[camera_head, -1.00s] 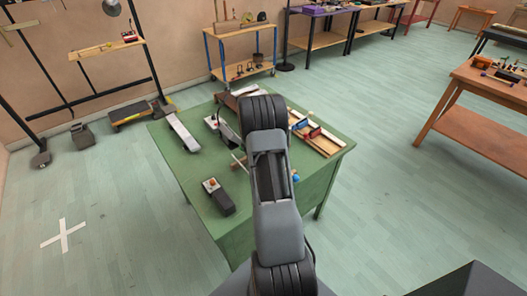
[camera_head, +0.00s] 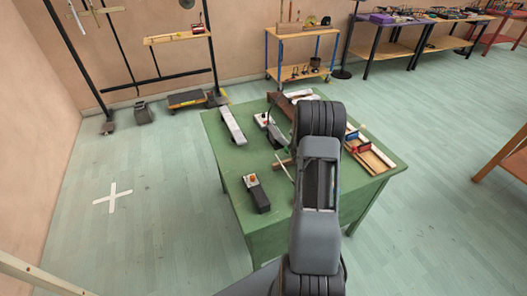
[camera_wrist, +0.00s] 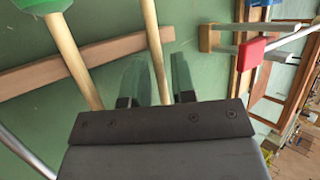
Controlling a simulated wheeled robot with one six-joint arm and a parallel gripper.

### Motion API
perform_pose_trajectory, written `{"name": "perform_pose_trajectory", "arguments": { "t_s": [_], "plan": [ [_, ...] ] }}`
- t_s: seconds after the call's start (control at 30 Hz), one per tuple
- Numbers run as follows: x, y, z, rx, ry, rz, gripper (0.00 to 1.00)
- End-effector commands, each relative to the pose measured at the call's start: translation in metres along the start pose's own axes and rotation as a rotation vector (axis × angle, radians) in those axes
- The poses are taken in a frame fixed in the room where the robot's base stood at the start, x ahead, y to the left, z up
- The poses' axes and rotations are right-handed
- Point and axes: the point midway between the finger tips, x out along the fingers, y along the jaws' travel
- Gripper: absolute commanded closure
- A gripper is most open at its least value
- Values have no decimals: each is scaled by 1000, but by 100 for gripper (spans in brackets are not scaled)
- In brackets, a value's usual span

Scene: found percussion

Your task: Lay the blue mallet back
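My gripper (camera_wrist: 161,72) shows in the wrist view, pointing down over the green table. A pale wooden mallet handle (camera_wrist: 155,40) runs between its two fingers and out of the top of the picture. Its head is out of view, so its colour does not show. The fingers flank the handle closely; whether they press on it is unclear. A second handle (camera_wrist: 76,52) with a green head (camera_wrist: 40,4) lies to the left. Both handles cross a reddish wooden bar (camera_wrist: 105,50). In the head view my arm hides the gripper; the bar (camera_head: 282,163) shows beside it.
On the green table (camera_head: 228,160) are a grey bar (camera_head: 232,126) and a dark pedal-like box (camera_head: 257,194). A wooden frame with red and blue parts (camera_wrist: 252,52) stands right of my gripper. Open floor lies left, with a white cross (camera_head: 113,197).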

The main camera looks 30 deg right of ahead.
Motion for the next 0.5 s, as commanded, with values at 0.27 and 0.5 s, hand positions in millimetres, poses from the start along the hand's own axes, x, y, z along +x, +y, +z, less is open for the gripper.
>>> {"name": "perform_pose_trajectory", "arguments": {
  "t_s": [0.27,0.5],
  "plan": [
    [-29,-22,10,-3,5,14,60],
    [-48,-41,17,1,5,8,60]
  ]
}}
